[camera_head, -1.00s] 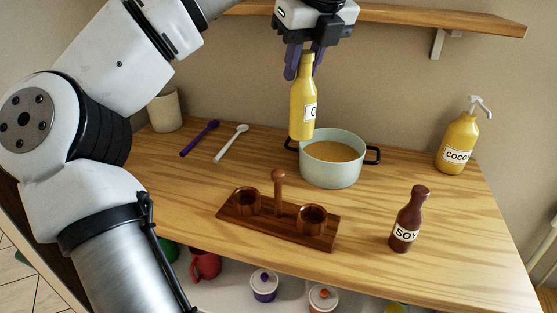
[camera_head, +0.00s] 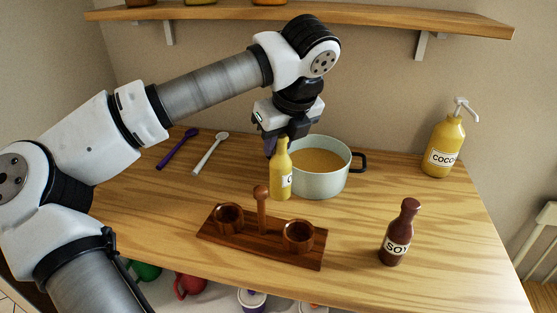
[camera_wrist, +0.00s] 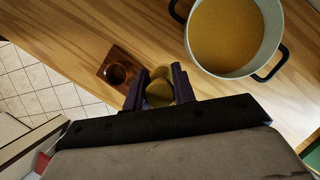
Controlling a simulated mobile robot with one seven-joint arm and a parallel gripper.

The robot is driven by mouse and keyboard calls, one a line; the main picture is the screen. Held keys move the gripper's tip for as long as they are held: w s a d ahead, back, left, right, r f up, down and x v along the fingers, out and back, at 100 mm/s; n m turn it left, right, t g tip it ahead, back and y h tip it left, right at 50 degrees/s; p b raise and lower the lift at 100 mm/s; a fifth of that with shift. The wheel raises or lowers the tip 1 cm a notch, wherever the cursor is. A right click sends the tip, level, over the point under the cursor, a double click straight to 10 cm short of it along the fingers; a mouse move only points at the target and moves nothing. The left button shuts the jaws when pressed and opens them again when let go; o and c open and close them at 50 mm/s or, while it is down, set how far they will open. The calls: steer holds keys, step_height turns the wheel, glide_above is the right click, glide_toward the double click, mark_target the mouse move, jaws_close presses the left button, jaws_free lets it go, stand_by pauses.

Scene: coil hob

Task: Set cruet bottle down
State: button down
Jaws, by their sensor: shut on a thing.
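My gripper (camera_head: 277,146) is shut on the neck of a yellow cruet bottle (camera_head: 280,180) with a white label showing a C. The bottle is roughly upright, between the pot and the wooden cruet stand (camera_head: 259,243); I cannot tell whether its base touches the counter. In the wrist view its yellow top (camera_wrist: 159,93) is between my purple fingers, and part of the stand (camera_wrist: 112,70) shows to the left. The stand has a centre post and two round cups, which look empty. A brown SOY bottle (camera_head: 398,235) stands to the right of it.
A pale pot (camera_head: 325,184) of orange-brown liquid stands right beside the held bottle. A yellow COCO pump bottle (camera_head: 441,150) is at the back right. A purple spoon (camera_head: 177,149) and a white spoon (camera_head: 209,154) lie at the left. A shelf (camera_head: 380,22) runs above.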

mark_target(279, 162)
steer(key=shift+f+p, duration=0.3)
steer(key=shift+f, duration=2.3)
steer(key=shift+f, duration=0.15)
steer(key=c, duration=1.1)
jaws_free()
steer(key=shift+c, duration=0.2)
steer(key=shift+r, duration=0.25)
steer(key=b+v, duration=0.1)
steer(key=v, duration=1)
steer(key=shift+r+b, duration=0.35)
steer(key=shift+r, duration=0.05)
steer(key=shift+s+d, duration=0.1)
